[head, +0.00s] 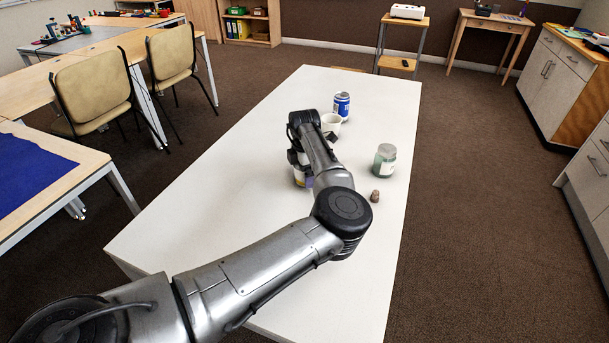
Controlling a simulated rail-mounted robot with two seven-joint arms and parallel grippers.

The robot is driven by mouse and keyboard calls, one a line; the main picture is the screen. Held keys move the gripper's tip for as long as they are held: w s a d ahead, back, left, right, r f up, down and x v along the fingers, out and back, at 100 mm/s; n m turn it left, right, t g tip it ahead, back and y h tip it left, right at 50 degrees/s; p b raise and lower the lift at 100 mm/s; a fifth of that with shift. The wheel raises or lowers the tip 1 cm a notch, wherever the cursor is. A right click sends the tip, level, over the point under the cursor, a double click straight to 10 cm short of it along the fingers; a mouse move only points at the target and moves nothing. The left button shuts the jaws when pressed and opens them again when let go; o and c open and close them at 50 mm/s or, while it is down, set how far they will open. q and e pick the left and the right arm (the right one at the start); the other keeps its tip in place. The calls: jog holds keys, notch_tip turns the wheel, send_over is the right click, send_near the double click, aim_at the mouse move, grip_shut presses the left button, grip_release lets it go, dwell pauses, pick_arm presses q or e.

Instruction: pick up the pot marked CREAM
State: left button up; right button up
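My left gripper (298,160) is over the middle of the white table, and my own wrist and forearm hide most of its fingers. A small pot with a pale body and a yellow and purple band (301,180) stands right under it, mostly covered by the arm. I cannot tell whether the fingers touch it. A greenish-grey jar with a pale label (384,161) stands to the right of the arm. No marking CREAM is readable on either one. My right gripper is not in view.
A white cup (331,123) and a blue and white can (341,105) stand just beyond the gripper. A small brown lump (375,196) lies near the jar. The white table (210,205) is clear on its left side and far end. Chairs (92,95) stand off to the left.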

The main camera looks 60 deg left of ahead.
pick_arm(q)
jog(key=c, duration=0.9)
jog(key=shift+r, duration=0.1)
